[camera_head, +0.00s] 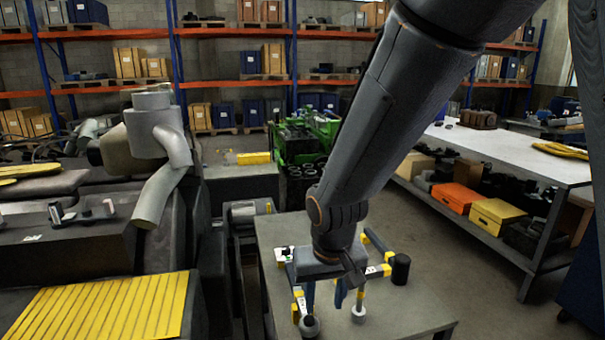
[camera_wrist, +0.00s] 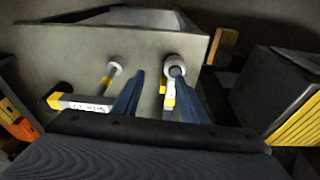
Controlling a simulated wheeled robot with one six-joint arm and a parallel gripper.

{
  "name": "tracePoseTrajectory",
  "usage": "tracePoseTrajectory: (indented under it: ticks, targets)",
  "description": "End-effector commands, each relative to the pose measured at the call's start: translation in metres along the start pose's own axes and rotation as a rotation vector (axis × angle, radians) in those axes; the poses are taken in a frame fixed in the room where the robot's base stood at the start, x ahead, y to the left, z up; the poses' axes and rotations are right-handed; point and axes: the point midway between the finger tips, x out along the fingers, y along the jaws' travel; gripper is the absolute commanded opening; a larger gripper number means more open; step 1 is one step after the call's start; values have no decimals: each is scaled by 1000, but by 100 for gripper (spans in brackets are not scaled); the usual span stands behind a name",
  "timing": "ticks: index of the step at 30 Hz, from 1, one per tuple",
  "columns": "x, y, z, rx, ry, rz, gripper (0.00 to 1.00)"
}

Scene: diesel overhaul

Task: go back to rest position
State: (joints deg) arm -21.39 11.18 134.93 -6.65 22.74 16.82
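My gripper (camera_head: 325,296) points down over a small grey table (camera_head: 420,312) in the head view. In the wrist view its two blue fingers (camera_wrist: 159,72) stand apart, with bare tabletop showing between their tips. It is open and holds nothing that I can see. Beneath and around it are several parts with yellow, white and black sections.
A yellow-white part with a black end (camera_wrist: 78,103) lies left of the fingers in the wrist view. A large grey engine with a pipe (camera_head: 165,170) stands left, beside a yellow ribbed cover (camera_head: 100,310). A long workbench (camera_head: 500,147) is right, with open floor between.

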Motion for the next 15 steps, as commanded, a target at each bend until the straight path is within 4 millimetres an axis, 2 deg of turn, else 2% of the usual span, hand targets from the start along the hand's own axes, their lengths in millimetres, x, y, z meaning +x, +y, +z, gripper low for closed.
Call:
tracePoseTrajectory:
  ticks: [5, 12, 15]
  targets:
    - [-6, 43, 20, 52, -21, 11, 39]
    - [-17, 111, 71, 144, -63, 22, 39]
    - [-20, 125, 87, 169, -73, 22, 39]
